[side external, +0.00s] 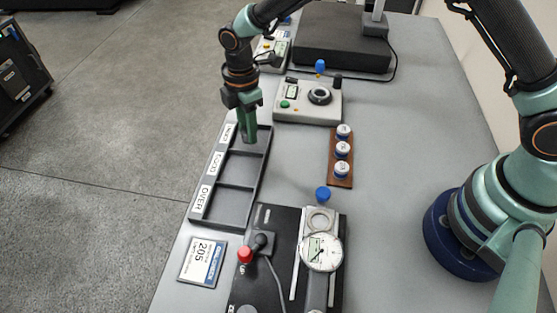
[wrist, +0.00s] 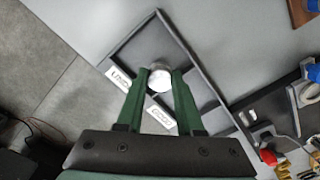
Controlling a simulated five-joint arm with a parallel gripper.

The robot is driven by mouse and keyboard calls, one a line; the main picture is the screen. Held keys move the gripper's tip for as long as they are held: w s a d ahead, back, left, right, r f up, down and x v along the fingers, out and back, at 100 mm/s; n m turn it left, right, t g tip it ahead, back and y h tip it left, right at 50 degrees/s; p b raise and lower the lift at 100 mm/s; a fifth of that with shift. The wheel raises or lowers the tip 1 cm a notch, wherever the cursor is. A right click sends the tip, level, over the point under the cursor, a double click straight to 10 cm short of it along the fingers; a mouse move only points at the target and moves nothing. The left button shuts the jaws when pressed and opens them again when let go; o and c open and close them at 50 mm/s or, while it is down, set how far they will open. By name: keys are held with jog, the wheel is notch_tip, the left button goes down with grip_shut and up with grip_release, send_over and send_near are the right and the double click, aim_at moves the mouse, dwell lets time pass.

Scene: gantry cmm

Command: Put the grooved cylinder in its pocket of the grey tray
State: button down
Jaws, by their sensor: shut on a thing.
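The grey tray (side external: 228,222) is a long frame with three pockets in a row, labelled at their left ends; the nearest label reads OVER. My gripper (side external: 249,139) points down at the far pocket of the tray. In the wrist view, my gripper (wrist: 160,74) is shut on a shiny, pale metal cylinder (wrist: 160,77), seen nearly end-on between the fingertips. Its grooves cannot be made out. The tray (wrist: 185,52) lies around and below it. I cannot tell whether the cylinder touches the pocket floor. In the side view the fingers hide the cylinder.
A wooden rack (side external: 340,172) with several white-and-blue capped pieces stands right of the tray. A dial gauge fixture (side external: 321,252) and a card (side external: 203,263) are near the front. A control box (side external: 308,100) stands behind. The tray's left side borders the table edge.

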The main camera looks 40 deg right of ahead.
jog(key=shift+f, duration=0.95)
dwell(1.0)
jog(key=shift+c, duration=2.3)
grip_release()
jog(key=shift+s, duration=0.1)
jog(key=shift+o, duration=0.6)
